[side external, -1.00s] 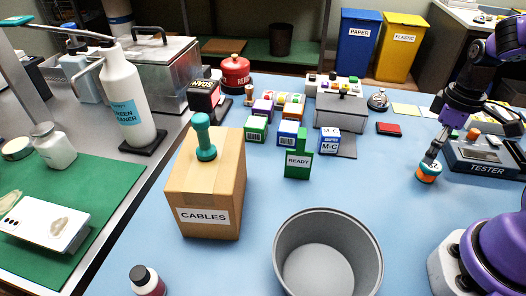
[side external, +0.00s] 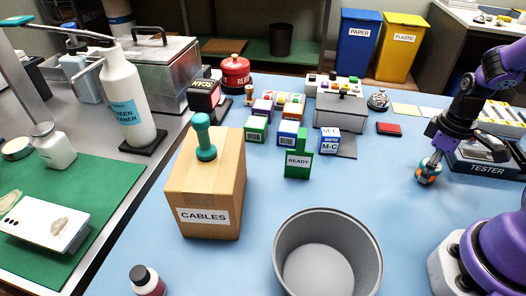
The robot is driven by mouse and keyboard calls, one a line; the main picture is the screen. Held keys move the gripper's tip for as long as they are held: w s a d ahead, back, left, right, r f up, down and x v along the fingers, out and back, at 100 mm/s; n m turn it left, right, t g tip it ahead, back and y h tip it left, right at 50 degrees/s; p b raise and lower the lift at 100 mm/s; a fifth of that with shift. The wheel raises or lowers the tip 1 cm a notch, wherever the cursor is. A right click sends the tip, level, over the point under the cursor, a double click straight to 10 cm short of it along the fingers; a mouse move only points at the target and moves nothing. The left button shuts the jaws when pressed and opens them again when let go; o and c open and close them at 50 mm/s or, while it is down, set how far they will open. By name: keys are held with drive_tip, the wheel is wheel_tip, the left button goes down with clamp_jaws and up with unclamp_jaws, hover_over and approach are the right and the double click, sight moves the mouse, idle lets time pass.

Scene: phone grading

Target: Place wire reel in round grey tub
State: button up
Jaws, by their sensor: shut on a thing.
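The wire reel (side external: 423,178), small with orange and white parts, is at the right of the blue table. My gripper (side external: 429,170) is shut on it from above, and the fingers cover part of it. The reel appears to be at table height; I cannot tell whether it touches the table. The round grey tub (side external: 284,243) stands open at the front middle, to the left of and nearer than my gripper. Its visible inside looks empty.
A cardboard CABLES box (side external: 208,187) with a teal-handled thing on top stands left of the tub. A green READY sign (side external: 298,163) stands behind the tub. The tester (side external: 488,165) is right beside my gripper. Table between reel and tub is clear.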

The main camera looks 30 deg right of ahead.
drive_tip(key=shift+r, duration=0.1)
drive_tip(key=shift+r, duration=0.6)
wheel_tip(320, 180, up, 3)
drive_tip(key=shift+a+r, duration=0.1)
drive_tip(key=shift+a, duration=0.05)
drive_tip(key=w+a+r, duration=0.1)
drive_tip(key=a+r, duration=0.5)
drive_tip(key=a, duration=0.4)
drive_tip(key=n, duration=1.3)
hover_over(319, 276)
drive_tip(key=shift+n, duration=0.3)
wheel_tip(319, 276, down, 10)
drive_tip(key=shift+r, duration=0.1)
